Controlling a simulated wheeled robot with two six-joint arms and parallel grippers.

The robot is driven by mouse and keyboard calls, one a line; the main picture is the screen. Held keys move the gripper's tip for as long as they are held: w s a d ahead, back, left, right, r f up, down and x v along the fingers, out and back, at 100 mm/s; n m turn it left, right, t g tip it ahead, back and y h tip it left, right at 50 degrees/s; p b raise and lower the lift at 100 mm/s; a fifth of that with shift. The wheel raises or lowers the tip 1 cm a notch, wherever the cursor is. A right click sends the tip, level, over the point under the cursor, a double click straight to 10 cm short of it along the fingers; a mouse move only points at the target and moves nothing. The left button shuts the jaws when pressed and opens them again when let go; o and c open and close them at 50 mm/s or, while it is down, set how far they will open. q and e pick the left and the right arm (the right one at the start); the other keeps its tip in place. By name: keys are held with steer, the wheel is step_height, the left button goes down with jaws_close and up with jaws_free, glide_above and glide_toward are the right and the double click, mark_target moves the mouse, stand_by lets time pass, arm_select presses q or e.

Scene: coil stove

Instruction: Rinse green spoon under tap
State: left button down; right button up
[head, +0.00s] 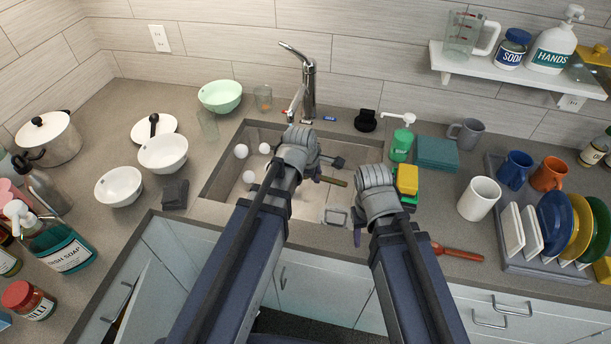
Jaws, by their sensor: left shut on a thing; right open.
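The tap (309,88) stands at the back edge of the sink (222,165), its spout pointing down over the basin; I see no water stream. My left gripper (330,163) is over the basin, right of and in front of the spout. A thin olive-green piece beside its jaws looks like part of the green spoon (334,181); the rest of the spoon is hidden. The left gripper is shut on it. My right gripper (338,216) is open near the sink's front right edge, partly hidden by its own wrist, and holds nothing visible.
Several white balls (241,151) lie in the basin. A yellow sponge (407,179) and green soap dispenser (401,145) stand right of the sink. Bowls (163,153) and a dark block (174,194) sit left. A mug (478,198) and dish rack (520,262) are at right.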

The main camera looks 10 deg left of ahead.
arm_select(q)
steer(key=shift+w+d+f+m, duration=0.2)
steer(key=shift+d+m, duration=0.2)
steer(key=shift+d, duration=0.25)
arm_select(e)
steer(key=shift+f, duration=0.2)
arm_select(q)
steer(key=w+a+f+b, duration=0.2)
steer(key=w+a, duration=0.5)
steer(key=w, duration=0.5)
steer(key=shift+a+f+b, duration=0.15)
steer(key=shift+f+b, duration=0.2)
steer(key=shift+b, duration=0.1)
arm_select(e)
steer(key=shift+f, duration=1.4)
arm_select(q)
steer(key=shift+w, duration=0.1)
steer(key=shift+w+d, duration=0.2)
steer(key=shift+d, duration=0.35)
steer(key=shift+s+a, duration=0.1)
steer(key=shift+a, duration=0.05)
steer(key=shift+s+a, duration=0.2)
steer(key=shift+a, duration=0.2)
steer(key=shift+d, duration=0.1)
